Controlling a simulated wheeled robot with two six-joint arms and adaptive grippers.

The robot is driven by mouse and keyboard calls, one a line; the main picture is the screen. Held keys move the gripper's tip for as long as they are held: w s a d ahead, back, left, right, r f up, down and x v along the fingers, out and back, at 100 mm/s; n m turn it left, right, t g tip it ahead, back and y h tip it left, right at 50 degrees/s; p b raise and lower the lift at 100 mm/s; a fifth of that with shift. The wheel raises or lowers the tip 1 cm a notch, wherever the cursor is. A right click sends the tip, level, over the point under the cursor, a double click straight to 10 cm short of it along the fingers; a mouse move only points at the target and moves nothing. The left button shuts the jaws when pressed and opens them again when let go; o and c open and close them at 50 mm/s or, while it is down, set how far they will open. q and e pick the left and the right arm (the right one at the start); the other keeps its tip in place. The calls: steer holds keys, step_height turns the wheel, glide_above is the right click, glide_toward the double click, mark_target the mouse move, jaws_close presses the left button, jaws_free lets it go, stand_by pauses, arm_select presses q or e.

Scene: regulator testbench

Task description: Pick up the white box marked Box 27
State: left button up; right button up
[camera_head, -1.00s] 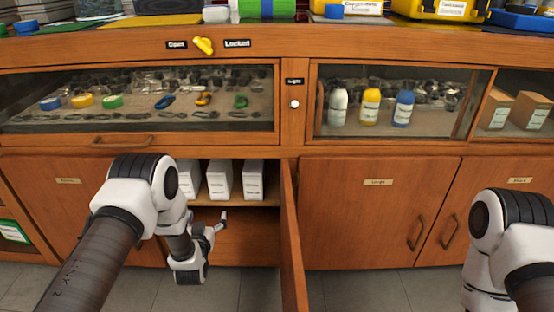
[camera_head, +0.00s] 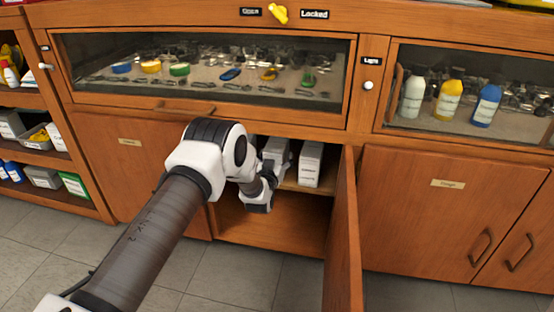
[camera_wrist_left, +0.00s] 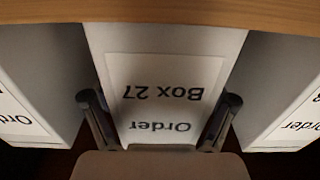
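The white box marked Box 27 (camera_wrist_left: 165,75) fills the middle of the left wrist view, with its label upside down there. It stands on the shelf of the open lower cabinet, between two similar boxes. My left gripper (camera_wrist_left: 162,100) is open, one finger at each side of the box's front. I cannot tell whether the fingers touch it. In the head view my left arm reaches into the cabinet, and the wrist hides the gripper and part of the boxes. My right gripper is out of view.
Neighbouring white boxes stand close at the left (camera_wrist_left: 30,85) and right (camera_wrist_left: 285,85) in the wrist view. The open cabinet door (camera_head: 343,235) sticks out right of my left arm. A wooden edge (camera_wrist_left: 160,12) crosses the wrist view's top.

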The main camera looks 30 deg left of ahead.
arm_select(q)
steer(key=c, duration=0.8)
steer(key=shift+o, duration=0.2)
steer(key=shift+r, duration=0.15)
